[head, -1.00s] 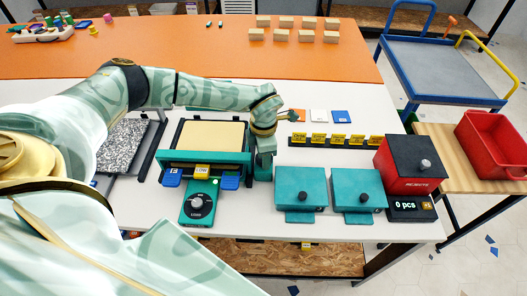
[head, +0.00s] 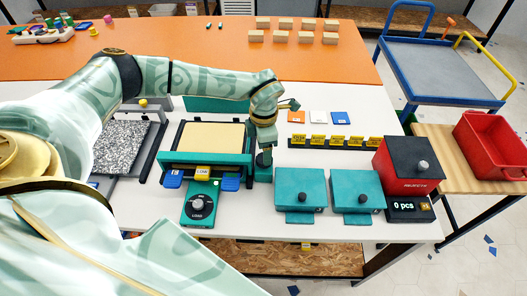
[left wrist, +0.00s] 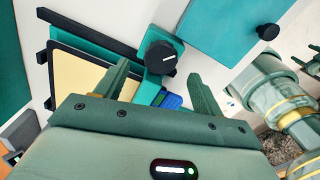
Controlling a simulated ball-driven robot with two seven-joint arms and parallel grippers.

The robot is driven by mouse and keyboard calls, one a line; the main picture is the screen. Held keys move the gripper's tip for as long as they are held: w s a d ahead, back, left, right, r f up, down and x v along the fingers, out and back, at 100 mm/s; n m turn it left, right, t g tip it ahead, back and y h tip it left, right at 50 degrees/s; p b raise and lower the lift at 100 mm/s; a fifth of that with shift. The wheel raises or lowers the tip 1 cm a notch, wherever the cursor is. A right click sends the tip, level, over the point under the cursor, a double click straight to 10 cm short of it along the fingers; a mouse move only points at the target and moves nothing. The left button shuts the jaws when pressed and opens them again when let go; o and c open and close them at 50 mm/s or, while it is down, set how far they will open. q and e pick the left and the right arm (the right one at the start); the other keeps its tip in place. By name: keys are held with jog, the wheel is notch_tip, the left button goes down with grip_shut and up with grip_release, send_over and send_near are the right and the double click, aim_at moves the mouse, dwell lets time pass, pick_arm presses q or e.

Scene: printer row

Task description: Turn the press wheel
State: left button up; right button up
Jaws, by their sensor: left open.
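The press (head: 248,175) is a teal frame with a cream pad (head: 208,137), left of centre in the head view. Its black round wheel (left wrist: 160,58) with a white mark sits on a teal post in the left wrist view. In the head view this post (head: 263,174) stands at the press's right side. My left gripper (head: 264,148) is right above the post and points down. In the left wrist view my left gripper (left wrist: 160,76) is open and empty, with the wheel between and beyond its fingertips. Contact cannot be told. My right gripper is not in view.
A load dial (head: 199,204) stands in front of the press. Two teal boxes (head: 290,183) with black knobs are close on the right, then a red box (head: 400,160) and a counter (head: 410,207). A row of yellow tags (head: 318,141) lies behind the boxes.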

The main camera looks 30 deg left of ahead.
pick_arm(q)
notch_tip(320, 180, up, 12)
jog(key=p, duration=0.1)
jog(key=shift+p, duration=0.35)
jog(key=shift+s, duration=0.1)
